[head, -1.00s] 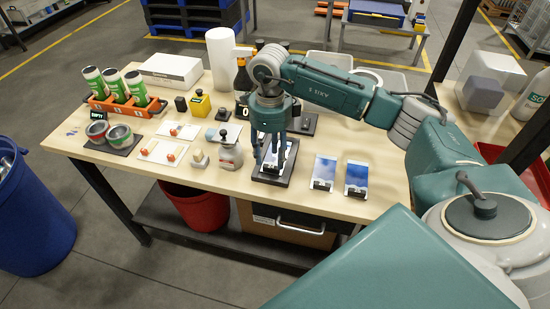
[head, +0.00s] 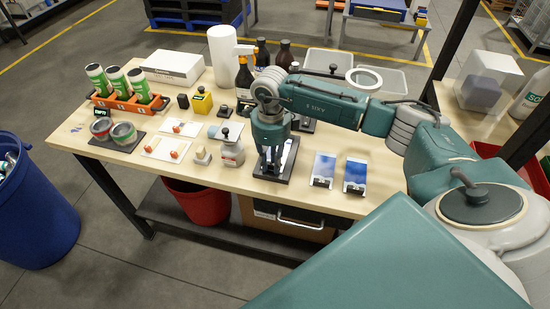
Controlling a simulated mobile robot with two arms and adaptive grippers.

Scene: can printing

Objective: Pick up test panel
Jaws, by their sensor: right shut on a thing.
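My right gripper (head: 271,161) points down over a black stand (head: 270,176) near the front middle of the table. It is shut on a narrow pale test panel (head: 289,154) at the stand. The fingers hide most of the panel, and I cannot tell whether it is clear of the stand. My left gripper is not in view.
White cards (head: 165,148), an orange rack (head: 127,104) of green-and-white cans and a black mat (head: 121,142) with two tins lie further left. Dark bottles (head: 263,55) and clear bins stand behind. The front right tabletop is bare.

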